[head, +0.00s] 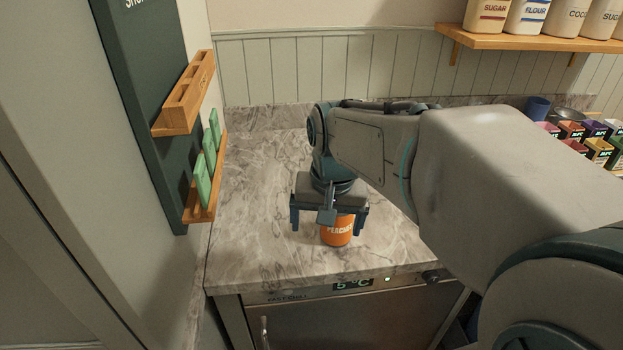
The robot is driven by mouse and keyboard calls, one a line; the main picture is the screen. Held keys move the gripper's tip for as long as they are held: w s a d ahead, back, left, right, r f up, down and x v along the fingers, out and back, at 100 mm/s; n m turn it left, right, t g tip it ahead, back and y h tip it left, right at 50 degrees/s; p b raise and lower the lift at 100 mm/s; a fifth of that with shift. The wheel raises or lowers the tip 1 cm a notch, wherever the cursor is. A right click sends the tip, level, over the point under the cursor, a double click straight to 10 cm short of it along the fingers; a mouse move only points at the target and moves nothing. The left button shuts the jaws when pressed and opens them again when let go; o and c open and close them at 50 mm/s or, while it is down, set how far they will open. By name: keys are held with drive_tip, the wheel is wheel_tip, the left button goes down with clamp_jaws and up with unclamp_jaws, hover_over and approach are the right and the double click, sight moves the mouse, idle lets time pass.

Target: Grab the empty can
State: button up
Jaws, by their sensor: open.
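An orange can (338,234) with white lettering that seems to read "PEACHES" stands upright on the marble counter, near its front edge. My gripper (329,221) is above it and points down, with its fingers spread to the left and right of the can. The gripper is open. The palm hides the top of the can, so I cannot see whether it is empty. I cannot tell whether the fingers touch it.
The marble counter (255,215) is clear around the can. A dark board with wooden racks (190,92) is on the left wall. A shelf (540,42) with canisters is at upper right. A blue cup (537,107), a bowl (569,115) and several small boxes stand at the right.

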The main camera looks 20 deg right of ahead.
sight(337, 220)
drive_tip(key=w+d+r+m, duration=0.1)
drive_tip(key=w+d+m, duration=0.1)
drive_tip(key=w+d+r+m+g+p, duration=0.1)
drive_tip(key=w+d+r+m, duration=0.1)
drive_tip(key=w, duration=0.1)
drive_tip(key=w+d+r+m+p, duration=0.1)
drive_tip(key=w+d+r+m, duration=0.1)
drive_tip(key=w, duration=0.1)
drive_tip(key=shift+d+g, duration=0.3)
drive_tip(key=shift+w+d+f, duration=0.1)
drive_tip(key=shift+d+f, duration=0.05)
drive_tip(key=shift+f, duration=0.2)
wheel_tip(337, 220, down, 7)
drive_tip(key=shift+f, duration=0.1)
drive_tip(key=shift+w+a+f+p, duration=0.15)
drive_tip(key=shift+w+f+p, duration=0.1)
drive_tip(key=shift+f, duration=1.25)
drive_tip(key=shift+w+a+f+p, duration=0.1)
drive_tip(key=shift+f+p, duration=0.15)
drive_tip(key=shift+f, duration=1.2)
drive_tip(key=c, duration=1.1)
